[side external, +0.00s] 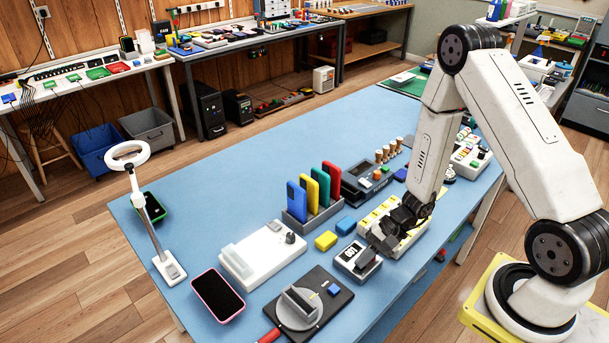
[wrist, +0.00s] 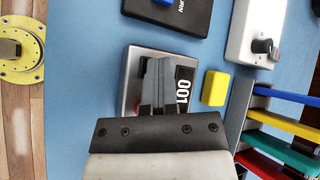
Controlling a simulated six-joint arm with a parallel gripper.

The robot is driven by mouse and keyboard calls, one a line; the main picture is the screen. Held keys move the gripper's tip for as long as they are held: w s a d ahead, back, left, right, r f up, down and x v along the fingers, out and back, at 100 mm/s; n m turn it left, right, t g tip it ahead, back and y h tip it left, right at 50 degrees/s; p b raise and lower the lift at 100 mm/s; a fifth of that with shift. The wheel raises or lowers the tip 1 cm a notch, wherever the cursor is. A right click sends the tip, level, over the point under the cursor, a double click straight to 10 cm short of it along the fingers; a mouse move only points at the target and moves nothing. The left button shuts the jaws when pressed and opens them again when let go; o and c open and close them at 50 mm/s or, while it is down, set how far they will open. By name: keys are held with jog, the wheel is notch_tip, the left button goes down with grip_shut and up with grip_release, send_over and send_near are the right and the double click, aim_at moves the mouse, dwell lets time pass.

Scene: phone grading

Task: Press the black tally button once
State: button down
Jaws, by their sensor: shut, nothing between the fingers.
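The tally counter is a small grey box (side external: 345,262) near the middle of the blue table, with a black display reading 001 (wrist: 184,90) in the wrist view. My gripper (side external: 378,242) is over the counter, pointing down, its fingers shut and empty. In the wrist view the shut fingers (wrist: 158,66) cover the middle of the counter (wrist: 131,64), beside the display. A bit of red shows on the counter beside the fingers.
A black turntable fixture (side external: 335,301) is in front, and a white device (side external: 262,253) is to the left.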

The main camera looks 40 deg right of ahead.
jog(key=shift+r, duration=0.9)
jog(key=shift+r, duration=2.5)
jog(key=shift+a+r, duration=0.1)
jog(key=n+g, duration=0.1)
notch_tip(320, 180, up, 10)
jog(key=r+n+h, duration=0.1)
jog(key=n+h, duration=0.8)
jog(key=n, duration=0.3)
send_over(364, 268)
jog(key=s, duration=0.2)
jog(key=shift+w+f+t, duration=0.1)
jog(key=shift+f+t, duration=0.15)
jog(key=shift+t, duration=0.05)
